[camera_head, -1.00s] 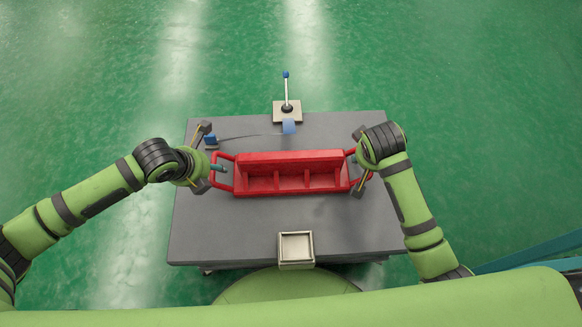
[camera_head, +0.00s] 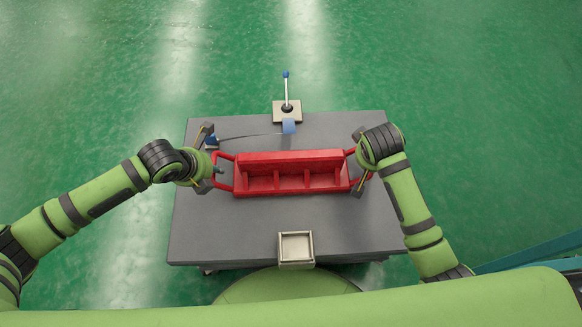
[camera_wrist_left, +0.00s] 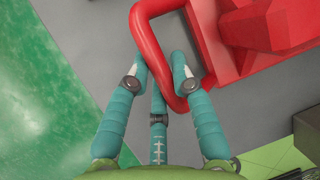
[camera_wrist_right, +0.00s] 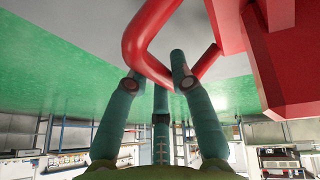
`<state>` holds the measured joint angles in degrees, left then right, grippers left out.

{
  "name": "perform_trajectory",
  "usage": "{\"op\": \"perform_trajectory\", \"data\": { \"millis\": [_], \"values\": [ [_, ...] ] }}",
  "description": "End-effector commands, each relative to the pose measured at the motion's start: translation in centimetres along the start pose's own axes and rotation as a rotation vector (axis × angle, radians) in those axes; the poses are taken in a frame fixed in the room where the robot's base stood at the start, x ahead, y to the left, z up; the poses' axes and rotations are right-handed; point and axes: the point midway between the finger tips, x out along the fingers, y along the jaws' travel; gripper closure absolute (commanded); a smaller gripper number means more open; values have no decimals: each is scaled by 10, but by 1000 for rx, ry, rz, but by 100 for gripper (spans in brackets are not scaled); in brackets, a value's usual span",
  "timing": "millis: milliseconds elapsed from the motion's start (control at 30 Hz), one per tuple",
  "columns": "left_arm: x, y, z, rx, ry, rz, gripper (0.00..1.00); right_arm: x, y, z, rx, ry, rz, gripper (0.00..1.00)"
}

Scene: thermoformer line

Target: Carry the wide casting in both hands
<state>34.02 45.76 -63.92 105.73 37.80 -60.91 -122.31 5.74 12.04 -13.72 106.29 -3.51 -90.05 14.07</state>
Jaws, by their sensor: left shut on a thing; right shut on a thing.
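The wide casting (camera_head: 290,159) is a long red open box with inner dividers and a loop handle at each end. It appears level over the grey table; I cannot tell whether it touches the top. My left gripper (camera_head: 217,170) is at its left handle. In the left wrist view, the fingers (camera_wrist_left: 160,65) are shut around the red handle bar (camera_wrist_left: 146,38). My right gripper (camera_head: 357,160) is at the right handle, partly hidden by its own wrist. In the right wrist view, the fingers (camera_wrist_right: 157,68) are shut on the other handle (camera_wrist_right: 136,42).
A small square tray (camera_head: 296,249) stands at the front edge. Green floor lies open around.

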Motion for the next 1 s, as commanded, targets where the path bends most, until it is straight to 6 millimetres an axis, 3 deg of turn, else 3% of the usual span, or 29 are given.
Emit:
{"op": "perform_trajectory", "data": {
  "millis": [367, 1000],
  "values": [
    [-17, -5, 10, 3, -8, -4, 100, -17, 4, -9, 1, 7, 0, 100],
    [-73, -17, 33, 3, -8, -4, 100, -73, 16, -33, 1, 7, 1, 100]
  ]
}}
